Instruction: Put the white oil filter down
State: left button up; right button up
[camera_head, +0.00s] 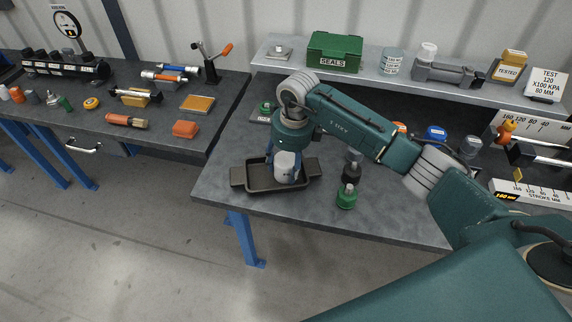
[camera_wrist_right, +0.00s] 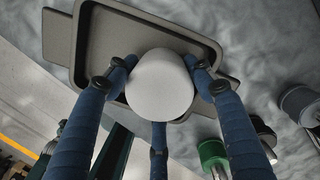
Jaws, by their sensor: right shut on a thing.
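The white oil filter (camera_head: 286,167) is upright in my right gripper (camera_head: 284,170), whose blue fingers close around its sides. In the right wrist view the filter's pale round top (camera_wrist_right: 160,84) sits between the three fingers of the right gripper (camera_wrist_right: 158,95). The filter is over a dark shallow tray (camera_head: 258,184) near the front edge of the table. The tray (camera_wrist_right: 85,45) also shows behind the filter in the wrist view. I cannot tell whether the filter's bottom touches the tray floor. My left gripper is not in view.
A green coupler (camera_head: 346,196) and a dark fitting (camera_head: 351,170) stand right of the tray. A raised shelf at the back holds a green SEALS box (camera_head: 334,52). A left bench carries several tools. The grey tabletop (camera_head: 400,215) is clear at front right.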

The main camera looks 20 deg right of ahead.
aim_at(291, 161)
jog(key=o, duration=0.9)
jog(key=shift+c, duration=0.2)
jog(key=shift+r+p, duration=0.2)
jog(key=shift+p, duration=0.15)
jog(key=shift+d+r+b, duration=0.1)
jog(key=shift+r+b, duration=0.2)
jog(key=shift+b, duration=0.05)
jog(key=r+b, duration=0.1)
jog(key=r, duration=0.2)
jog(key=r+b, duration=0.1)
jog(key=r, duration=0.3)
jog(key=s+r+b, duration=0.1)
jog(key=r, duration=0.3)
jog(key=shift+d, duration=0.35)
jog(key=shift+s, duration=0.1)
